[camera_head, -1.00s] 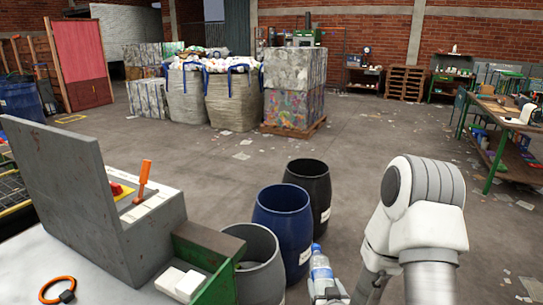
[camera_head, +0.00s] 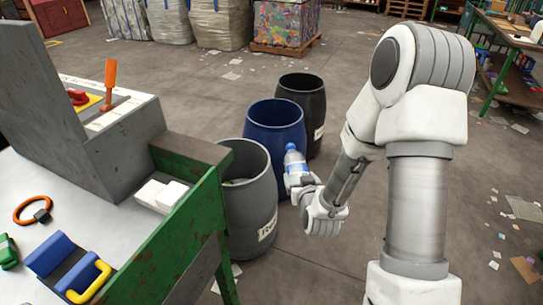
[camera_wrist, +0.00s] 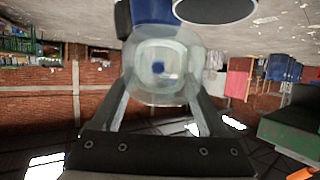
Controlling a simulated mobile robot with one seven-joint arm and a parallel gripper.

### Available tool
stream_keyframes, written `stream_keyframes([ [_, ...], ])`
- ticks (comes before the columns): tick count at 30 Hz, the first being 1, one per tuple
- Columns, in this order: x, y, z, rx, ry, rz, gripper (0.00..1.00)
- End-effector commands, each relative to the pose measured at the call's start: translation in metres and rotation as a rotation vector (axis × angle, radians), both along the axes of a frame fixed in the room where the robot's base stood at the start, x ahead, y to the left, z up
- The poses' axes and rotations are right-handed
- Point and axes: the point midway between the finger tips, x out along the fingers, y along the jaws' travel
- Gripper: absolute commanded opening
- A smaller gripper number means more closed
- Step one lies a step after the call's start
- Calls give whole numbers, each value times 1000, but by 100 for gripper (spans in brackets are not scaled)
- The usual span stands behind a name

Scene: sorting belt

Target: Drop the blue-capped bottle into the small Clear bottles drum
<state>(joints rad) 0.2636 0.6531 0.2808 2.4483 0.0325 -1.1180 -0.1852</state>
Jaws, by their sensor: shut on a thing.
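My gripper (camera_head: 294,182) is shut on a clear bottle with a blue cap (camera_head: 295,163). The bottle stands roughly upright in the grip, cap up in the head view. In the wrist view the round clear end of the bottle (camera_wrist: 158,72) fills the space between my fingers. Three drums stand in a row: grey (camera_head: 270,200), blue (camera_head: 275,138) and black (camera_head: 318,108). The bottle shows just right of the grey drum's rim and in front of the blue drum, over neither opening. The grey drum's label is only partly readable; I cannot tell which drum is for Clear bottles.
A green-edged table (camera_head: 170,235) on the left bears a grey control box (camera_head: 125,140) with an orange lever, white blocks (camera_head: 162,195) and an orange ring (camera_head: 32,209). Bales and filled sacks stand at the back. Open floor with scattered paper lies right of the drums.

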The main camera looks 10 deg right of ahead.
Motion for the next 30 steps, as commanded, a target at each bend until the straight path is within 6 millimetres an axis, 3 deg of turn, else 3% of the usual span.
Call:
stream_keyframes([
  [9,0,0,1,0,0,0,24],
  [21,-10,0,28,1,4,0,24],
  [30,-15,0,30,0,0,-1,24],
])
